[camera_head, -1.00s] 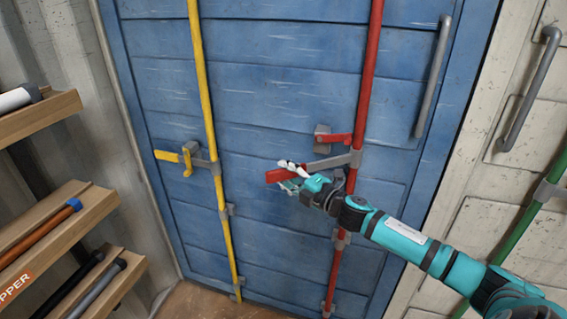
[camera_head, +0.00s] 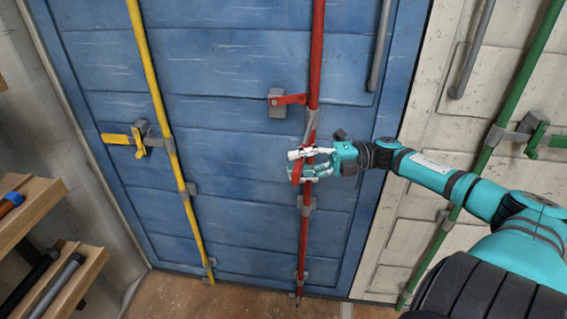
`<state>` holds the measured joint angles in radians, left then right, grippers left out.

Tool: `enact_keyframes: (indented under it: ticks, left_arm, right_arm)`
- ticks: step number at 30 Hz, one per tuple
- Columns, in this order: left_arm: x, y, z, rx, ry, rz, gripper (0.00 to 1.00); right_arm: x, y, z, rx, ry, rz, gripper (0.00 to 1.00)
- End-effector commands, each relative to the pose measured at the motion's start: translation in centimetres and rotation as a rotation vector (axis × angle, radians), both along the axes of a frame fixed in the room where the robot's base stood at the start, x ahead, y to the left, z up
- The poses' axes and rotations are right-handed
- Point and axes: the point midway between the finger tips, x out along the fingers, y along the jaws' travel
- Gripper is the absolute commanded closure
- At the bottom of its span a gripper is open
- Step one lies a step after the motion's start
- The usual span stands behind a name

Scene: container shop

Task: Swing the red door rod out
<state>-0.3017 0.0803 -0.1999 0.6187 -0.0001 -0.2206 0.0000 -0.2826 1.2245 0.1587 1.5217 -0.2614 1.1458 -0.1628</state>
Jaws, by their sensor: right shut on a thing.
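The red door rod (camera_head: 316,55) runs top to bottom on the blue door (camera_head: 230,120). Its grey lever arm (camera_head: 310,124) comes off the rod and points toward me and down, ending in a red handle (camera_head: 296,172). My right gripper (camera_head: 302,165) is shut on that red handle, in front of the rod. A red latch piece with a grey bracket (camera_head: 277,102) sits on the door just above and left of the gripper, apart from the handle. My left gripper is not in view.
A yellow rod (camera_head: 152,75) with a yellow handle stands left on the blue door. A green rod (camera_head: 480,165) stands on the white door (camera_head: 425,145) at right. A wooden shelf (camera_head: 40,205) with tubes is at far left. The brown floor (camera_head: 190,295) is clear.

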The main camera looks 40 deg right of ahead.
Motion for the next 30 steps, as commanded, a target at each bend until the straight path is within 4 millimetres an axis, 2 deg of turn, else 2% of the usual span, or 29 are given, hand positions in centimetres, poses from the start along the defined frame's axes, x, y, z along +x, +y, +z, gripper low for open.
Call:
enact_keyframes:
  ticks: [6,21,22,27,30]
  left_arm:
    - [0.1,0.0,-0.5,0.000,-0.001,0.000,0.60]
    - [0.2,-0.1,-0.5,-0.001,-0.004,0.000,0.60]
    - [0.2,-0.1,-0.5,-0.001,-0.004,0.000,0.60]
    - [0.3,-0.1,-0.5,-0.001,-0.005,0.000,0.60]
    - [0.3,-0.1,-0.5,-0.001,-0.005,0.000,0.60]
  right_arm:
    - [-0.9,-0.9,0.1,0.004,0.000,0.058,1.00]
    - [-1.3,-1.0,0.1,0.003,0.001,0.079,1.00]
    - [-1.3,-1.0,0.1,0.003,0.001,0.079,0.65]
    - [-1.3,-1.0,0.1,0.002,0.000,0.077,0.43]
    - [-1.2,-1.0,0.0,0.001,0.000,0.076,0.42]
